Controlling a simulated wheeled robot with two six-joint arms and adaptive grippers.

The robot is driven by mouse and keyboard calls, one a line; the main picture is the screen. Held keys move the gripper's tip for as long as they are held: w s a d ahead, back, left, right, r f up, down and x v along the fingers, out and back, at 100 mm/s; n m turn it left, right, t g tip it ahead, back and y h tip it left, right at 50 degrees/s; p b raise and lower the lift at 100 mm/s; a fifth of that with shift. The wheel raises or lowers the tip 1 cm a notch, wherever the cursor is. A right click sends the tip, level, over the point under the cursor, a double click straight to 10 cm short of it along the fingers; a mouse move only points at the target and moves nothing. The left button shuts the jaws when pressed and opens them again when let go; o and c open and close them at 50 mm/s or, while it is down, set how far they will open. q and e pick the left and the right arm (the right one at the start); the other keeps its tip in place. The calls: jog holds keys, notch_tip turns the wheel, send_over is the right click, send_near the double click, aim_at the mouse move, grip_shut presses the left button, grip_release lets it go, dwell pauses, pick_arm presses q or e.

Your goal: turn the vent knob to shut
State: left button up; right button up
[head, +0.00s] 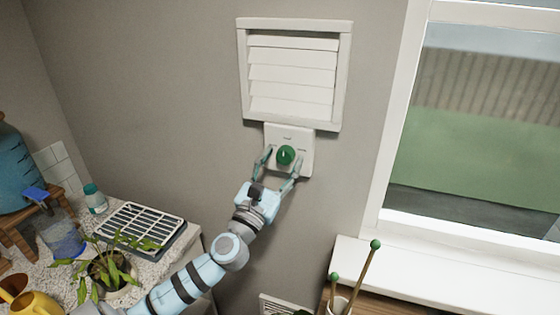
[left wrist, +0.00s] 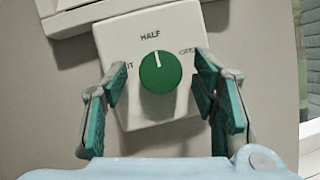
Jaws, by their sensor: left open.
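The green vent knob (head: 286,155) sits on a white wall plate below the louvred vent (head: 292,75). In the left wrist view the knob (left wrist: 160,72) has a white pointer line aimed up, close to the HALF label. The plate (left wrist: 135,30) also carries a partly hidden label ending in UT at left and another partly hidden label at right. My left gripper (head: 278,165) is open in front of the plate. In the left wrist view its fingers (left wrist: 164,98) stand on both sides of the knob, apart from it. My right gripper is not in view.
A window (head: 480,120) with a white sill (head: 430,275) is at right. At lower left a counter holds a slatted tray (head: 142,228), a potted plant (head: 110,270), a yellow watering can (head: 38,300) and a small bottle (head: 95,199).

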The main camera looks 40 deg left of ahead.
pick_arm(q)
jog(key=shift+c, duration=0.4)
jog(key=c, duration=1.1)
jog(key=shift+n, duration=0.5)
jog(key=n+y, duration=0.2)
jog(key=n, duration=0.2)
jog(key=shift+d+g+y, duration=0.1)
jog(key=shift+g+y, duration=0.2)
jog(key=shift+y, duration=0.1)
jog(key=n+y, duration=0.1)
jog(key=n, duration=0.1)
jog(key=n+g+y, duration=0.1)
jog(key=n, duration=0.2)
jog(key=shift+w+d, duration=0.1)
jog(key=shift+d, duration=0.05)
jog(key=n+g+y, duration=0.1)
jog(key=n, duration=0.1)
jog(key=n+g+y, duration=0.1)
jog(key=n, duration=0.2)
jog(key=shift+d+r+n+y+p, duration=0.1)
jog(key=shift+d+n+y+p, duration=0.05)
jog(key=shift+n+y+p, duration=0.15)
jog(key=shift+n+g+y+p, duration=0.55)
jog(key=shift+n+g, duration=0.25)
jog(key=shift+n, duration=1.3)
jog(key=shift+o, duration=0.2)
jog(key=shift+n, duration=0.3)
